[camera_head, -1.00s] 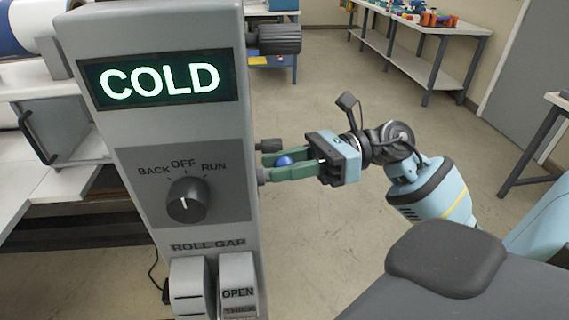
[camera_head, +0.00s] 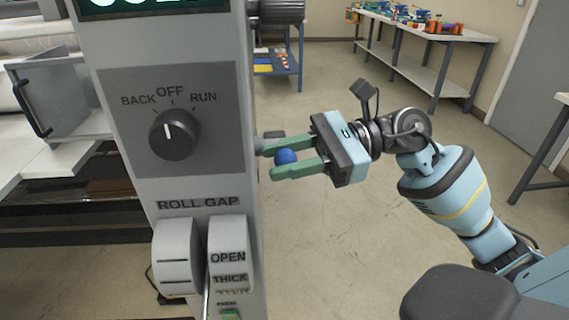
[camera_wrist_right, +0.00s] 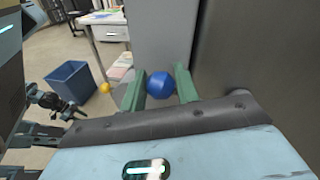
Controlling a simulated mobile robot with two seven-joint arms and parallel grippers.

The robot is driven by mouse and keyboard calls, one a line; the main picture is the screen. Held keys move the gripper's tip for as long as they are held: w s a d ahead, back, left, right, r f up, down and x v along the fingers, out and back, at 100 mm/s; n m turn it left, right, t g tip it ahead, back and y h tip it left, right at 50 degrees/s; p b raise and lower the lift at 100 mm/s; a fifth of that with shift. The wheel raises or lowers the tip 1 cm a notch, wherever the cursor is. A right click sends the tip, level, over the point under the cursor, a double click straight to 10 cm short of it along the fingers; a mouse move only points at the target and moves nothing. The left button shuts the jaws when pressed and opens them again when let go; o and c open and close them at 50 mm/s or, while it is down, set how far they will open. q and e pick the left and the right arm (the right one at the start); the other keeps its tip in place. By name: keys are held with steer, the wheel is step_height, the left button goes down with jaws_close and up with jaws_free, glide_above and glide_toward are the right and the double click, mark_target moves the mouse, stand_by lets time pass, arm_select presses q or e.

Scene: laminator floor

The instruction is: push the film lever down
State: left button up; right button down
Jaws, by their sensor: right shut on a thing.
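The film lever's blue ball knob (camera_head: 286,157) is at the right side of the grey machine column (camera_head: 200,190). My right gripper (camera_head: 283,160) comes from the right, and its green fingers are shut on the ball. In the right wrist view the ball (camera_wrist_right: 160,85) sits between the two fingertips (camera_wrist_right: 160,88). The lever's shaft is mostly hidden by the fingers and the column. The ball is now a little below the level of the column's rotary dial (camera_head: 174,134).
The column has ROLL GAP rockers (camera_head: 228,255) low on its front. A dark roller end (camera_head: 280,12) sticks out at its upper right. A workbench (camera_head: 425,40) with coloured items stands at the back. A blue bin (camera_wrist_right: 70,82) is on the floor. Open floor lies right of the column.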

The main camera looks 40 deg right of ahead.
arm_select(q)
step_height(320, 180, down, 10)
steer(key=a+b, duration=0.1)
steer(key=b, duration=0.9)
steer(key=shift+a+f+b, duration=0.15)
steer(key=shift+a+b, duration=0.15)
steer(key=shift+b, duration=0.05)
arm_select(e)
step_height(320, 180, down, 7)
steer(key=n+h, duration=0.1)
steer(key=n, duration=0.4)
steer(key=shift+s+a+t, duration=0.2)
steer(key=shift+s+t, duration=0.1)
steer(key=shift+t, duration=0.1)
arm_select(q)
steer(key=shift+w, duration=0.1)
arm_select(e)
steer(key=c, duration=1.1)
jaws_free()
arm_select(q)
steer(key=shift+w+d, duration=0.2)
steer(key=shift+w, duration=0.2)
